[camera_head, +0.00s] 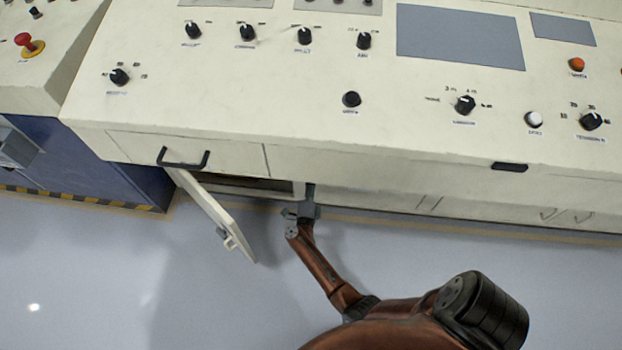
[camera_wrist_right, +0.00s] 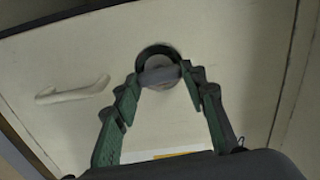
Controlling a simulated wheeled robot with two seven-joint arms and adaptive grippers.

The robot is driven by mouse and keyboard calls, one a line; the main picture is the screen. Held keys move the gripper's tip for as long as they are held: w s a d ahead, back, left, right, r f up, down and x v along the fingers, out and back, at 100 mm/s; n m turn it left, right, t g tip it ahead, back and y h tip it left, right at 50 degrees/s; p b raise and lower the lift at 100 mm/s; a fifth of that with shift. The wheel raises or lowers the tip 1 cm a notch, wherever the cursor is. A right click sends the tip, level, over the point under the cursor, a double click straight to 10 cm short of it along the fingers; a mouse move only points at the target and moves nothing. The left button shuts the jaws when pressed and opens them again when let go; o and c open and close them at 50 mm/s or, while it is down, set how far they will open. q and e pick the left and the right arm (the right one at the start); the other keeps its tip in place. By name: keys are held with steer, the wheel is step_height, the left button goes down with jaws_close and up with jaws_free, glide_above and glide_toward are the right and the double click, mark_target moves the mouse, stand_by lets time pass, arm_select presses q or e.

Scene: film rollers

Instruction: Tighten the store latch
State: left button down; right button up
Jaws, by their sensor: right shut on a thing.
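In the right wrist view, a round latch (camera_wrist_right: 158,74) with a dark ring and a grey grip bar sits on a pale door panel (camera_wrist_right: 225,40). My right gripper (camera_wrist_right: 160,80) is shut on the grip bar, with a green finger at each end of it. In the head view, my right gripper (camera_head: 307,200) is low at the cabinet front, just under the console edge and right of an open compartment. The latch itself is hidden there. My left gripper is in neither view.
An open door (camera_head: 213,214) with a small fitting hangs out left of my right gripper. A dark drawer handle (camera_head: 183,160) juts out above it. The console top (camera_head: 250,100) carries several knobs and buttons. Floor at left (camera_head: 90,260) is clear.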

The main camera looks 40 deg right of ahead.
stand_by(0.3)
steer(key=o, duration=1.2)
steer(key=shift+c, duration=0.2)
